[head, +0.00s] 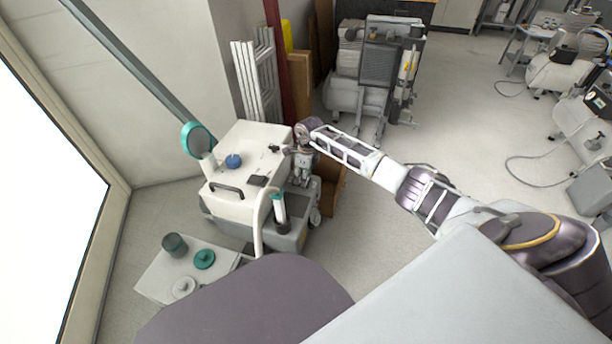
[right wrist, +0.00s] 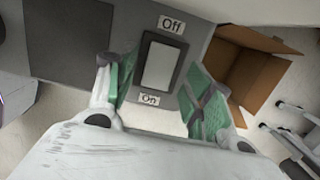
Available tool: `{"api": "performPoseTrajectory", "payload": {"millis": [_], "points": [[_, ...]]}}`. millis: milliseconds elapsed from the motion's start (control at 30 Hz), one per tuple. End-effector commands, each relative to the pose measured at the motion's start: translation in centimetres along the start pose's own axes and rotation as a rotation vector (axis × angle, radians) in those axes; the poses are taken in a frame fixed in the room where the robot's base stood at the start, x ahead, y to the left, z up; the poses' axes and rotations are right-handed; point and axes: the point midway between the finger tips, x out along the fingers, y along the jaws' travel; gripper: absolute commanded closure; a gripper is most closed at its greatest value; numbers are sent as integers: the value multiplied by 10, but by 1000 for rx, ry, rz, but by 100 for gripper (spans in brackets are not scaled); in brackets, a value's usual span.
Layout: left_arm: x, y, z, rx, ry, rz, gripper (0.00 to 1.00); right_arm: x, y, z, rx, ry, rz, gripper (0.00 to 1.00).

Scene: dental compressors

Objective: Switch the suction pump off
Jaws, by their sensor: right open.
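The suction pump (head: 235,200) is a white and grey wheeled unit left of centre in the head view, with a blue knob and a black handle on top. My right gripper (head: 302,168) is at its right side. My left gripper is not in view.
An open cardboard box (right wrist: 245,72) lies beside the pump. A low white table (head: 155,283) with jars and lids stands in front. A compressor (head: 372,75) stands behind, with more machines at right. The floor (head: 455,120) between is clear.

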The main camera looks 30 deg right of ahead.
Motion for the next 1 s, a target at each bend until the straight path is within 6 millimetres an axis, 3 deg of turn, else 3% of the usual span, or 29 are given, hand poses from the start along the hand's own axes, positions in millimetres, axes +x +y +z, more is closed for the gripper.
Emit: {"api": "performPoseTrajectory", "payload": {"millis": [267, 700, 1000], "points": [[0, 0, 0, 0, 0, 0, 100, -22, -1, 0, -2, -1, -3, 48], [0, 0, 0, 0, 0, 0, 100, -87, -2, -1, 0, -3, -4, 48], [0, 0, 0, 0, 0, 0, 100, -116, -1, -1, 1, -3, -3, 48]]}}
